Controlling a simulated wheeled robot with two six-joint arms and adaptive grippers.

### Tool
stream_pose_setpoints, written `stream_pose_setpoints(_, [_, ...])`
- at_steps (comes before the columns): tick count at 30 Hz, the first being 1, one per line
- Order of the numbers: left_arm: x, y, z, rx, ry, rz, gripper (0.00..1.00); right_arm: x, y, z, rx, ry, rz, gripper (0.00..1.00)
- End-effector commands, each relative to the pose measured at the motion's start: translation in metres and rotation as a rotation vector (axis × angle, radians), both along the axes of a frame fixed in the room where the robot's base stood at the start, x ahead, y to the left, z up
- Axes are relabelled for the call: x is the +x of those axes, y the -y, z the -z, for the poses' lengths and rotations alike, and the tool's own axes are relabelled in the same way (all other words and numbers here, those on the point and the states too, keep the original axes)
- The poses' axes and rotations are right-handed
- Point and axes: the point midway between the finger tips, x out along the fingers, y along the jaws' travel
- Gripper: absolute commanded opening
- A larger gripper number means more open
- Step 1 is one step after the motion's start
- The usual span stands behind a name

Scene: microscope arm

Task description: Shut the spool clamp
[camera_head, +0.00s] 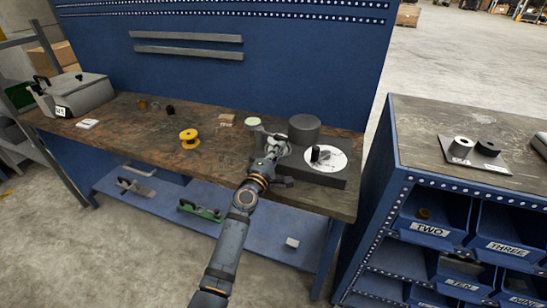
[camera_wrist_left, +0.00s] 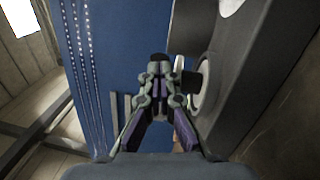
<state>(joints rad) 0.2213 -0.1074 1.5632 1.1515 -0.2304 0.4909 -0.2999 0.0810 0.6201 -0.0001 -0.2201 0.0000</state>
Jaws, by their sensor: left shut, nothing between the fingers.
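A dark grey device with a flat base (camera_head: 325,178), a round white plate (camera_head: 338,160), a black knob (camera_head: 318,155) and a grey cylinder (camera_head: 304,129) stands at the right end of the workbench. I cannot tell for sure which part is the spool clamp. A yellow spool (camera_head: 188,139) stands upright on the bench, left of it. My left gripper (camera_head: 277,147) is shut and empty at the device's left side. In the left wrist view the gripper (camera_wrist_left: 160,65) has its fingertips close to the black knob (camera_wrist_left: 192,81); contact is unclear. My right gripper is not in view.
The wooden bench top (camera_head: 140,125) has a grey case (camera_head: 75,95) at its left and small parts behind the spool. A blue back panel (camera_head: 290,75) rises behind. A cabinet with blue bins (camera_head: 430,225) stands at the right. The bench front is mostly clear.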

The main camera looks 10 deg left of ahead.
Motion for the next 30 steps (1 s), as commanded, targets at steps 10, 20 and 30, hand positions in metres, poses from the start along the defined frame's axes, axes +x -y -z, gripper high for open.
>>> stream_pose_setpoints(10, [0.022, 0.016, 0.001, -0.001, 0.0, 0.004, 0.0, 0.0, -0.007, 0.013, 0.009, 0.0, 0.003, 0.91])
stream_pose_setpoints(20, [0.031, 0.02, 0.0, 0.001, 0.0, 0.004, 0.0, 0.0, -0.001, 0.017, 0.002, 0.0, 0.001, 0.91])
stream_pose_setpoints(30, [0.032, 0.021, -0.001, -0.001, 0.0, 0.004, 0.0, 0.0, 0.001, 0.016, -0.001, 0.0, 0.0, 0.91])
